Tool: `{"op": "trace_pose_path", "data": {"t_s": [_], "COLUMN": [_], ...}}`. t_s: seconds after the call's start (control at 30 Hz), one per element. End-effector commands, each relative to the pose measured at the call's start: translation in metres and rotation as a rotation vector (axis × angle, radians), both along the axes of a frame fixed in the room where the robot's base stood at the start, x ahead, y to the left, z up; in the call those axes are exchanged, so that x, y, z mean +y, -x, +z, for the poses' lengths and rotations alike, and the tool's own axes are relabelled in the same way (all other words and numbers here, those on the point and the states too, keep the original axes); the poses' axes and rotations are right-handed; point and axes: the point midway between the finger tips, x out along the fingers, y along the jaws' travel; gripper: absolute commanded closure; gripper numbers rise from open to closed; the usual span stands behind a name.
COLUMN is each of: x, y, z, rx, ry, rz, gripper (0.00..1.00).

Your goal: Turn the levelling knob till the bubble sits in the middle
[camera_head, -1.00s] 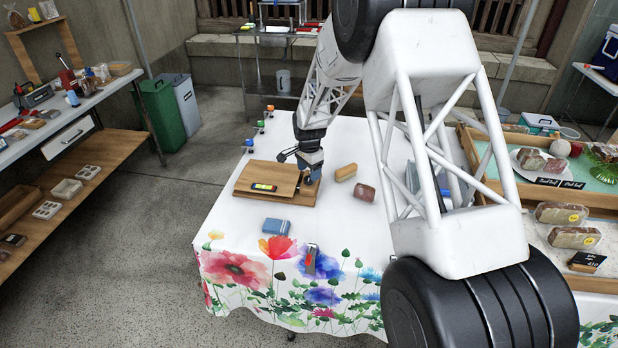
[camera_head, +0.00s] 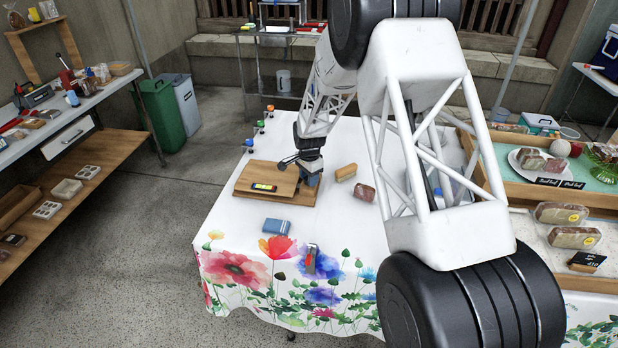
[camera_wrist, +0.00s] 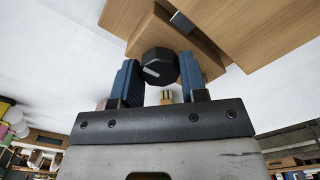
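A wooden board (camera_head: 283,171) lies on the flowered tablecloth, and it also fills the upper part of the wrist view (camera_wrist: 265,25). A small yellow-green and red level vial (camera_head: 263,187) sits on the board; its bubble is too small to make out. A black, many-sided knob (camera_wrist: 160,68) with a pale pointer line shows in the wrist view at the board's edge. My gripper (camera_head: 310,180) is down at the board's right side. In the wrist view its two blue fingers (camera_wrist: 160,75) stand either side of the knob, very close; whether both press on it is unclear.
A brown loaf (camera_head: 346,172) and a reddish wrapped loaf (camera_head: 364,192) lie just right of my gripper. A blue box (camera_head: 276,226) and a small grey-and-red item (camera_head: 311,258) lie in front. Small coloured-topped items (camera_head: 260,127) line the back-left table edge.

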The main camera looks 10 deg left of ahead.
Motion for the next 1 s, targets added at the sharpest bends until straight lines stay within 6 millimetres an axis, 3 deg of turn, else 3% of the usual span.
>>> {"op": "trace_pose_path", "data": {"t_s": [0.7,0.73,0.9,1.0], "x": [0.0,0.0,0.0,-0.0001], "y": [-0.0001,-0.0001,-0.0001,-0.0001], "z": [0.0003,0.0003,0.0002,0.0002], "rx": [0.0,0.0,0.0,0.0], "ry": [0.0,0.0,0.0,0.0], "rz": [0.109,0.109,0.109,0.109], "gripper": [0.84,0.59,0.35,0.35]}}
